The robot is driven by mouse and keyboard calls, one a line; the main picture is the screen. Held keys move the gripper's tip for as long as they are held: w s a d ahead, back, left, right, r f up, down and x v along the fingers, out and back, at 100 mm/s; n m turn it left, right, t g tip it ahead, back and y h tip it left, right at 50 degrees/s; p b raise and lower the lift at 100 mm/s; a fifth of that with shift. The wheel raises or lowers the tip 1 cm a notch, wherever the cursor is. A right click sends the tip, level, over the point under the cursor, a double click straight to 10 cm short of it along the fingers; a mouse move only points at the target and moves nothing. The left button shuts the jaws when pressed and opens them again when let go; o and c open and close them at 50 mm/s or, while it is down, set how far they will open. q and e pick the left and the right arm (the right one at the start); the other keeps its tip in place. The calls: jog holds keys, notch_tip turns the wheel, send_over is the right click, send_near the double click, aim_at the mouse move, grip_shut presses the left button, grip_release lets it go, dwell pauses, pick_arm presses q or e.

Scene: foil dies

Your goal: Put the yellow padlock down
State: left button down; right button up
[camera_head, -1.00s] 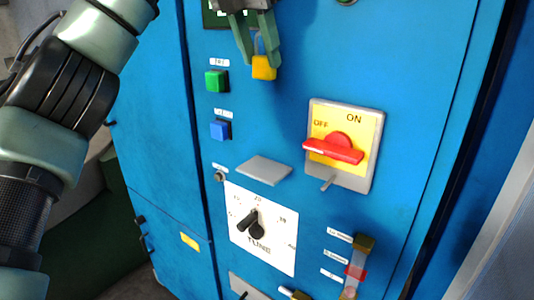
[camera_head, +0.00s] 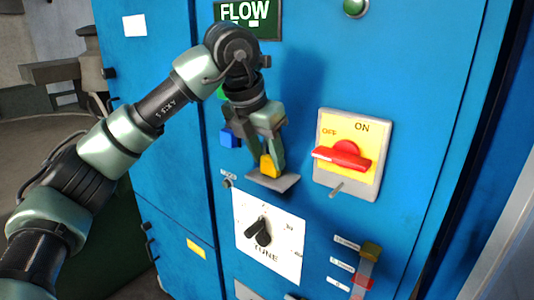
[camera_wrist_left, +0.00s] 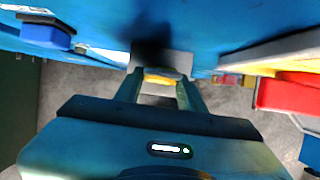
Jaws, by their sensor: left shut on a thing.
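The yellow padlock (camera_head: 269,166) is between the fingertips of my left gripper (camera_head: 267,160), just over a small grey shelf (camera_head: 284,183) on the blue cabinet front. My left gripper points down and is shut on the padlock. In the left wrist view the padlock (camera_wrist_left: 160,79) shows as a yellow strip between the fingers, with the grey shelf (camera_wrist_left: 176,61) behind it. I cannot tell whether the padlock touches the shelf. My right gripper is not in view.
The yellow switch plate (camera_head: 361,133) with a red handle (camera_head: 342,156) is right of the shelf, and a grey pin juts out below it. A tune dial (camera_head: 262,230) is below the shelf. A blue button (camera_head: 227,138) sits up left, partly behind my gripper.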

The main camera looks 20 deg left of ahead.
pick_arm(q)
jog(key=shift+f, duration=0.2)
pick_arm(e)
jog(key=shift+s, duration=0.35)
pick_arm(q)
jog(key=shift+f, duration=0.15)
jog(key=c, duration=0.9)
grip_release()
jog(key=shift+o, duration=0.2)
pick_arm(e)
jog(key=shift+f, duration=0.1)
pick_arm(q)
jog(key=shift+r, duration=0.4)
jog(key=b+v, duration=0.1)
jog(key=v, duration=1)
jog(key=shift+r+b, duration=0.3)
jog(key=shift+b, duration=0.05)
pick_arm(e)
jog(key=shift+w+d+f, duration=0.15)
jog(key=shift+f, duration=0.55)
